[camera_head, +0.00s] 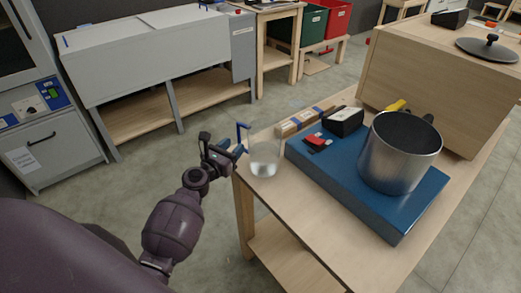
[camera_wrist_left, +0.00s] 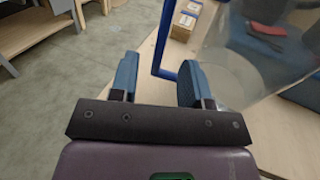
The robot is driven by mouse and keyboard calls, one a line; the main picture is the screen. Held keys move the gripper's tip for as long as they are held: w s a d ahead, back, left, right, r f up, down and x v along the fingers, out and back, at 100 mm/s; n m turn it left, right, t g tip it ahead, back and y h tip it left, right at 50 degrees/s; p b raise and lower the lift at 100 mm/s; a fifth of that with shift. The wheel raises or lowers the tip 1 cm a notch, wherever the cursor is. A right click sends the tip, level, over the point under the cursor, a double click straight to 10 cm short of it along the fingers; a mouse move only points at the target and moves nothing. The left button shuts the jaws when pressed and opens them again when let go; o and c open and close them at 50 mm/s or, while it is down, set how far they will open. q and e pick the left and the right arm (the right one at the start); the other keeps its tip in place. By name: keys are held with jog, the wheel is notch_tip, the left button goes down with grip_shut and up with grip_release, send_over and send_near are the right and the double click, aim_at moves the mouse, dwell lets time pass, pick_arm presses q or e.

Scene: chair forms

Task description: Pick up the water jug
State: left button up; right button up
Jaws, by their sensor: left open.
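The water jug (camera_head: 264,158) is clear with a blue handle on its left side. It stands upright at the near left corner of the wooden table (camera_head: 285,205). My left gripper (camera_head: 238,152) is open at the handle side of the jug. In the left wrist view, the blue handle (camera_wrist_left: 158,45) shows between the two blue fingers of my left gripper (camera_wrist_left: 158,80), nearer the right finger. I cannot tell whether they touch. The jug's clear body (camera_wrist_left: 235,65) is behind and right of the right finger. My right gripper is not in view.
A blue platform (camera_head: 400,222) right of the jug carries a metal pot (camera_head: 400,155), a small red item (camera_head: 317,142) and a black-and-white box (camera_head: 343,121). A cardboard box (camera_head: 299,122) lies behind the jug. A grey cabinet (camera_head: 150,60) stands beyond open floor at left.

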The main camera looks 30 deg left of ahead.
aim_at(239, 141)
pick_arm(q)
jog(key=shift+w+f, duration=0.1)
jog(key=shift+w, duration=1.85)
grip_shut()
